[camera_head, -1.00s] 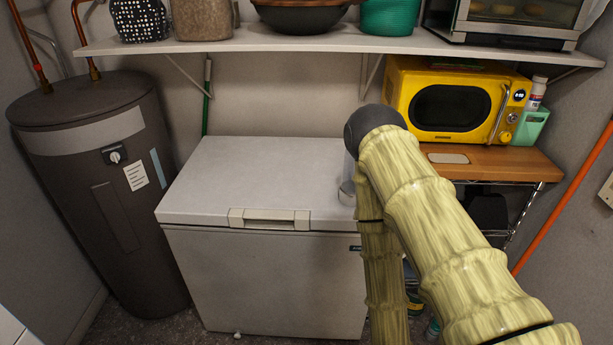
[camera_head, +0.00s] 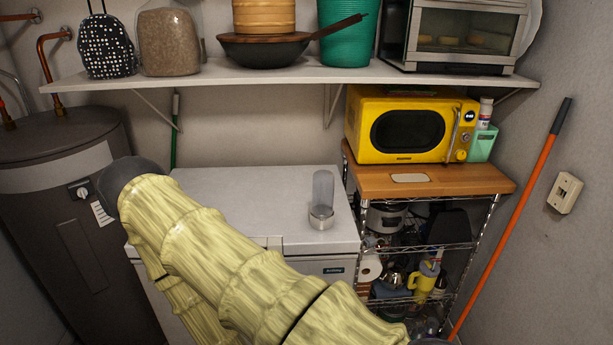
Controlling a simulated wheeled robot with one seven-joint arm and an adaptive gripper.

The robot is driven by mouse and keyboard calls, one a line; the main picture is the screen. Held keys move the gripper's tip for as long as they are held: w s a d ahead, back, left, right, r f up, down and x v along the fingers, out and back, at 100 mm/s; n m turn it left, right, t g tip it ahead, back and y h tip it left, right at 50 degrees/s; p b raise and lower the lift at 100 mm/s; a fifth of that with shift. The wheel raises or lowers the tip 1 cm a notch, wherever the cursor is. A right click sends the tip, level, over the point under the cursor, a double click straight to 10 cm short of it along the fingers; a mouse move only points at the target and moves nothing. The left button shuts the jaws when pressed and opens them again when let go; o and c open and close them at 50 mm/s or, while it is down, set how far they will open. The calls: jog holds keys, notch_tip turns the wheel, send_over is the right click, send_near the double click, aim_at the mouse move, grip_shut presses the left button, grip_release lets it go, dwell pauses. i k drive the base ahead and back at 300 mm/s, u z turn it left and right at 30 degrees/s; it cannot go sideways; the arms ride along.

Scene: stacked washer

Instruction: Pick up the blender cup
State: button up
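The blender cup (camera_head: 322,198) is a clear, rounded cylinder with a grey metallic band at its base. It stands upright on the right part of the white chest freezer's lid (camera_head: 258,186). My bamboo-patterned arm crosses the lower left of the view, in front of the freezer and apart from the cup. The arm's dark rounded joint is at the far left, near the water heater. My gripper is not visible.
A wire rack (camera_head: 447,243) with a wooden top and a yellow microwave (camera_head: 409,127) stands right of the freezer. A loaded wall shelf (camera_head: 262,76) hangs above. A dark water heater (camera_head: 70,225) is at left. An orange pole (camera_head: 515,215) leans at right.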

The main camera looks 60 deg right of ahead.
aim_at(322, 212)
jog(key=k, duration=0.65)
jog(key=z, duration=1.15)
jog(key=i, duration=0.3)
